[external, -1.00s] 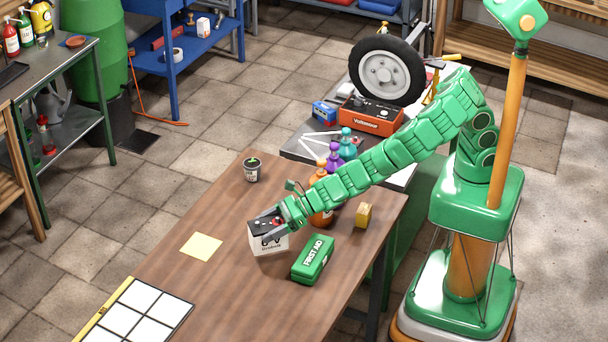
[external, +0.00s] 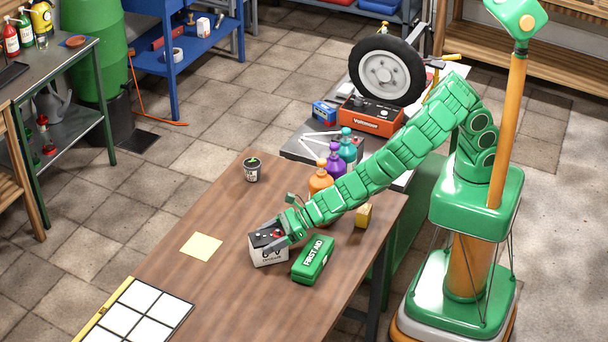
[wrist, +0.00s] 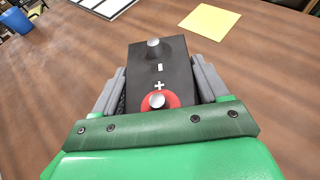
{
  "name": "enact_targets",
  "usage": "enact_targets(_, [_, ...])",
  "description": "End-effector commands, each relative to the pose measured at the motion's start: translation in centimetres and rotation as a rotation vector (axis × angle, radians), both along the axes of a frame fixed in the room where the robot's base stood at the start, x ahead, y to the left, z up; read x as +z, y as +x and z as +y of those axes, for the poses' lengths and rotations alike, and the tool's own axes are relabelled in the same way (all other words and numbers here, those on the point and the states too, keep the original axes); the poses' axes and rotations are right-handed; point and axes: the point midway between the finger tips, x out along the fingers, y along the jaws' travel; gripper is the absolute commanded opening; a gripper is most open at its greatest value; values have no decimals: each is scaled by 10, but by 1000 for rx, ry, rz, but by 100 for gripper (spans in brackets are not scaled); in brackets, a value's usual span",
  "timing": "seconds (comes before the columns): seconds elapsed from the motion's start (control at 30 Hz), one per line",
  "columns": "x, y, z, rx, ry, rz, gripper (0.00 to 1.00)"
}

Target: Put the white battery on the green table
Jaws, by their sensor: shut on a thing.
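The white battery (external: 269,256) has a dark top with two terminals, one ringed in red. It is at the brown wooden table, close to the left of the green first aid box; I cannot tell whether it touches the tabletop. My gripper (external: 267,240) is shut on it from above. In the wrist view the battery's dark top (wrist: 158,70) sits between the two grey fingers (wrist: 158,90). A grey-topped table (external: 297,147) with a green side (external: 403,232) stands behind the wooden one, partly hidden by my arm. Another table with green legs (external: 107,115) stands at the far left.
The first aid box (external: 313,259), a yellow box (external: 363,215) and orange, purple and teal bottles (external: 334,160) crowd my arm. A red voltmeter (external: 371,116), a blue box (external: 324,112) and a wheel (external: 387,72) occupy the grey-topped table. A yellow sheet (external: 201,246) lies left.

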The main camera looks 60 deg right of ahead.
Motion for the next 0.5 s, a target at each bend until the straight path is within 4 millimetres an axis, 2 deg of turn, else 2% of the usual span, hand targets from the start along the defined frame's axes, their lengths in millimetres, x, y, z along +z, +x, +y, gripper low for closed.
enact_targets(0.23, [-1, 0, 1, 1, 2, -2, 0])
enact_targets(0.27, [-1, 0, 1, 1, 1, -2, 75])
enact_targets(0.4, [-1, 0, 0, 1, 2, -1, 97])
enact_targets(0.5, [-1, 0, 0, 1, 1, 0, 99])
